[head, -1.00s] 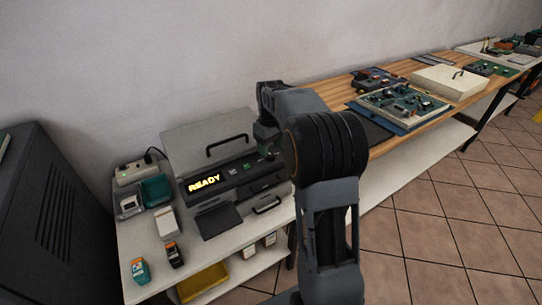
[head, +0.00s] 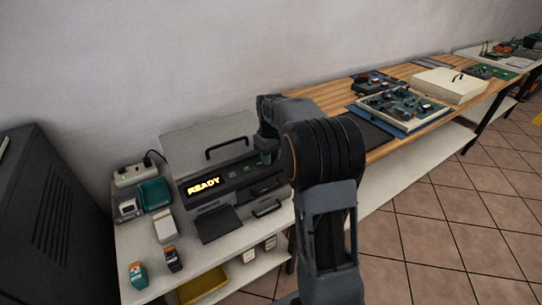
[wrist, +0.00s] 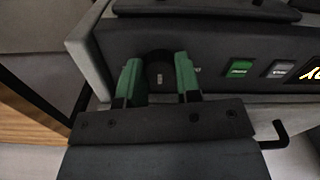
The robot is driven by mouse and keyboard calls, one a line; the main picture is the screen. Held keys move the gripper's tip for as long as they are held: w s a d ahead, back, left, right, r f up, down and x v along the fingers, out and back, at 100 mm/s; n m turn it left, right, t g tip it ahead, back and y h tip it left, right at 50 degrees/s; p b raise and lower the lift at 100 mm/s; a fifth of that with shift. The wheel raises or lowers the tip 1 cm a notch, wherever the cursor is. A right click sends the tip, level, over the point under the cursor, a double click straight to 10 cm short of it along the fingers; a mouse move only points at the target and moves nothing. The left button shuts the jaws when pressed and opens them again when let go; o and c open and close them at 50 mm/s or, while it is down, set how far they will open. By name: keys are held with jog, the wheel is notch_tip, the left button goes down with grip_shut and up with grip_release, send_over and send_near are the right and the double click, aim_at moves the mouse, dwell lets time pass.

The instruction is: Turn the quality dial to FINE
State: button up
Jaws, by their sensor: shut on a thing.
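The quality dial (wrist: 160,74) is a black round knob at the end of the printer's dark front panel, with a small pale mark on its face. My gripper (wrist: 158,68) has its green fingers on either side of the dial, shut on it. The printer (head: 222,178) stands on the white table in the head view, its display lit with READY. My gripper (head: 268,156) is at the right end of that panel, where my arm hides the dial. I cannot read any FINE marking or tell the dial's setting.
A green button (wrist: 240,66) and a grey button (wrist: 280,69) sit beside the dial. A black handle (head: 267,208) sticks out below the panel. Ink cartridges (head: 138,275) stand at the table's front left. A wooden bench (head: 395,135) with circuit boards is at the right.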

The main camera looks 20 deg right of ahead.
jog(key=c, duration=0.3)
jog(key=shift+r+m+p, duration=0.1)
jog(key=shift+m+p, duration=0.2)
jog(key=shift+r+m+p, duration=0.1)
jog(key=shift+m+p, duration=0.7)
jog(key=shift+m, duration=0.3)
jog(key=m+p, duration=0.2)
jog(key=m, duration=0.2)
jog(key=m+p, duration=0.2)
jog(key=m, duration=0.3)
jog(key=o, duration=0.9)
jog(key=shift+f, duration=0.2)
